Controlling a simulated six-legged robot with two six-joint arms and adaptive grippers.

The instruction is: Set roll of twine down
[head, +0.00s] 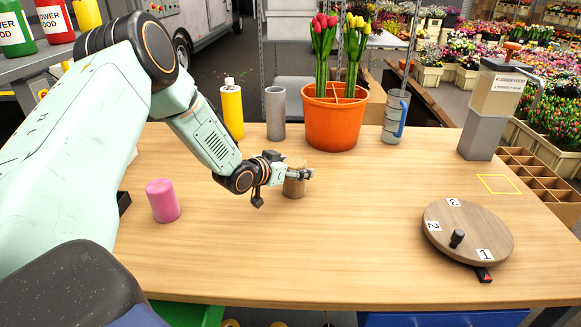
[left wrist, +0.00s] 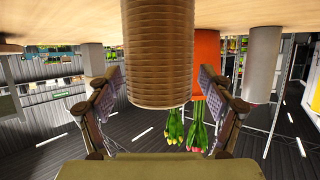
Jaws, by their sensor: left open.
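The tan roll of twine (head: 294,184) stands upright on the wooden table (head: 340,258), left of the middle. In the left wrist view, which shows the scene upside down, the ribbed roll (left wrist: 158,50) fills the centre with its base against the tabletop. My left gripper (head: 302,174) is open at the roll's upper part. Its fingers are spread on either side of the roll, with gaps visible between them and its sides in the wrist view. The gripper hides part of the roll in the head view. My right gripper is not in view.
A pink cylinder (head: 162,200) stands left. Behind are a yellow bottle (head: 232,110), grey cylinder (head: 275,113), orange tulip pot (head: 333,122) and blue-handled jug (head: 394,118). A dispenser (head: 484,125) and numbered turntable (head: 467,226) are right. The front middle table is clear.

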